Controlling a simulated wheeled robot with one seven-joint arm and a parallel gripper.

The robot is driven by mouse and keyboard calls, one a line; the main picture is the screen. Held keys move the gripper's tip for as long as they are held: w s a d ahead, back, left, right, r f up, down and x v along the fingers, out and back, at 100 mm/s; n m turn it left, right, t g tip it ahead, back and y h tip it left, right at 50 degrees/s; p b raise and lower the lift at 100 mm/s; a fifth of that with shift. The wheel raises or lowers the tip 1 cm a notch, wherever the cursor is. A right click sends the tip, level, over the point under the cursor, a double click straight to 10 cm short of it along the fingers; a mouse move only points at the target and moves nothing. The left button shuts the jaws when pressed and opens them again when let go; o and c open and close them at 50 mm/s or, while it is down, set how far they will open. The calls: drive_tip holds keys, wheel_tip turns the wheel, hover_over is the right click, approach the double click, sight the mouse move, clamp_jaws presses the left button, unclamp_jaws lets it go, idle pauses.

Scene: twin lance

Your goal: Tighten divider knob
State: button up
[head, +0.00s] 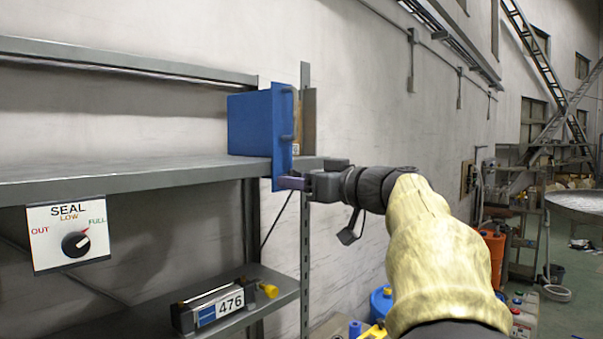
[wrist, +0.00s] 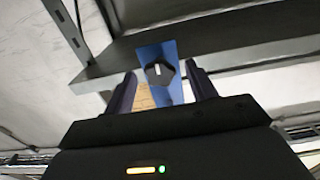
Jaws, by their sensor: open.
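The blue divider (head: 250,123) stands at the right end of the grey shelf, its front plate reaching below the shelf edge. In the wrist view, a dark knob (wrist: 160,74) with a white mark sits on the blue plate (wrist: 150,53). In the head view the knob cannot be made out. My gripper (head: 288,183) is at the lower part of the plate, coming from the right. In the wrist view my gripper (wrist: 160,70) is open, with one finger on each side of the knob. I cannot tell whether the fingers touch it.
The grey shelf (head: 130,177) runs left from the divider. A SEAL dial panel (head: 69,236) hangs below its edge. A box labelled 476 (head: 215,306) lies on the lower shelf. A grey upright post (head: 305,250) stands just behind my gripper. Containers stand on the floor at the right.

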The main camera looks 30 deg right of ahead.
drive_tip(key=shift+w, duration=0.25)
drive_tip(key=shift+c, duration=0.3)
drive_tip(key=c, duration=0.9)
